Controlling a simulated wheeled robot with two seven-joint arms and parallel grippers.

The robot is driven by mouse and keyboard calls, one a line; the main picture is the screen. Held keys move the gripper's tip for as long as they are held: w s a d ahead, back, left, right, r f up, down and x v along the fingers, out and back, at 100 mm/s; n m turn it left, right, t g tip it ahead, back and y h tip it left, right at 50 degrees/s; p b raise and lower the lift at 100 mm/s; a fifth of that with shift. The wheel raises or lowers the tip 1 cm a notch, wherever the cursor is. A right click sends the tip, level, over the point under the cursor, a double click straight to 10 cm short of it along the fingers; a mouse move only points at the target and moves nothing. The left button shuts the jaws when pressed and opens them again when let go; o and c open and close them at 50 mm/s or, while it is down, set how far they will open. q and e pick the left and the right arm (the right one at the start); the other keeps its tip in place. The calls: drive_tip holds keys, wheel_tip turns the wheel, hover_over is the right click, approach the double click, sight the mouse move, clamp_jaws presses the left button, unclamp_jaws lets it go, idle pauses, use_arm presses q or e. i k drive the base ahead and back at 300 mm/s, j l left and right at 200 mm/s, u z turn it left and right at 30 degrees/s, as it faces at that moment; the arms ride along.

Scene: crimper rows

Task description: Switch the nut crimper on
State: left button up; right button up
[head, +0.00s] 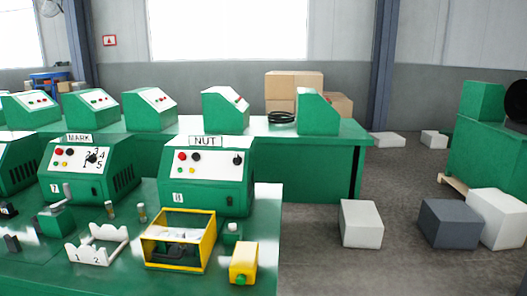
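The nut crimper (238,190) is a green box with a sloped white panel, on the near green bench right of centre-left. A "NUT" sign (206,141) stands on its top edge. Its panel has small red and yellow round parts (183,162) at left and a black knob (237,160) at right. A small dark switch-like part (229,200) is on its lower front. I cannot tell its position. A yellow open frame (208,243) and a yellow box with a green button (243,262) stand in front of it. Neither gripper is in view.
A similar green box marked "MARK" (115,165) stands to the left. A white numbered rack (98,245) and small upright parts lie before it. A rear bench (285,150) carries several more green boxes and cartons (293,85). Blocks (361,223) lie on the floor at right.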

sight(237, 160)
drive_tip(key=i+l, duration=0.35)
drive_tip(key=l, duration=0.15)
drive_tip(key=i+l, duration=0.3)
drive_tip(key=l, duration=0.15)
drive_tip(key=i+l, duration=0.35)
drive_tip(key=l, duration=0.15)
